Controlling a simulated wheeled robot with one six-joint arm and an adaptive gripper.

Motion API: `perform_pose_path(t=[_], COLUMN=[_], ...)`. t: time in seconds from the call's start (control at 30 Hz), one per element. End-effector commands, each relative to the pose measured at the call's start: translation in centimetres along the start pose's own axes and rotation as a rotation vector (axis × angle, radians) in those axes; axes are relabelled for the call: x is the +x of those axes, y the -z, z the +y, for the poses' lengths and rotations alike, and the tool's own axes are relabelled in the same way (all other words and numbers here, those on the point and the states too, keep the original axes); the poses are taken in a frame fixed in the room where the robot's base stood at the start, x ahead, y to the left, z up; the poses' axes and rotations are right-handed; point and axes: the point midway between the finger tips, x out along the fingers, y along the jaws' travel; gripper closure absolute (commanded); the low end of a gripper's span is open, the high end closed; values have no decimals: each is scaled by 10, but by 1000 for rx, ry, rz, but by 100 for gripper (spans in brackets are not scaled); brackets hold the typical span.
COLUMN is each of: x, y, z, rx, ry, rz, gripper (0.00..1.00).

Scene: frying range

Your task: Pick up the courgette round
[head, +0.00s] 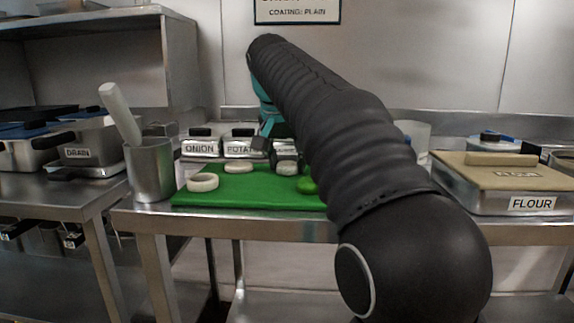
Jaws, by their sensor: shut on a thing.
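My gripper (286,160) is low over the back right part of the green board (250,198), partly hidden behind my own arm. It is shut on a pale round slice (287,169) at its fingertips, at or just above the board. The picture is too small to tell for sure whether this slice is the courgette round, or whether it touches the board.
A pale ring (202,182) and another pale round (238,166) lie on the board. A steel pot with a white handle (149,170) stands left. Pans labelled ONION (200,147) and POTATO (240,148) stand behind. A FLOUR container (500,188) stands right.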

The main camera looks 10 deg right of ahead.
Motion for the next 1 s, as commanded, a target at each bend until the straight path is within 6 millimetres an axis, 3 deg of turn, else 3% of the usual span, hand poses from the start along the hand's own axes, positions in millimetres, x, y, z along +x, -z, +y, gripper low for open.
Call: perform_pose_path(t=[0.2, 0.4, 0.7, 1.0], x=[-11, -44, -72, -91], y=[5, 20, 42, 55], z=[0, 1, 70, 108], rx=[0, 1, 6, 2], ry=[0, 1, -1, 0], rz=[0, 2, 2, 0], gripper=[67, 67, 67, 67])
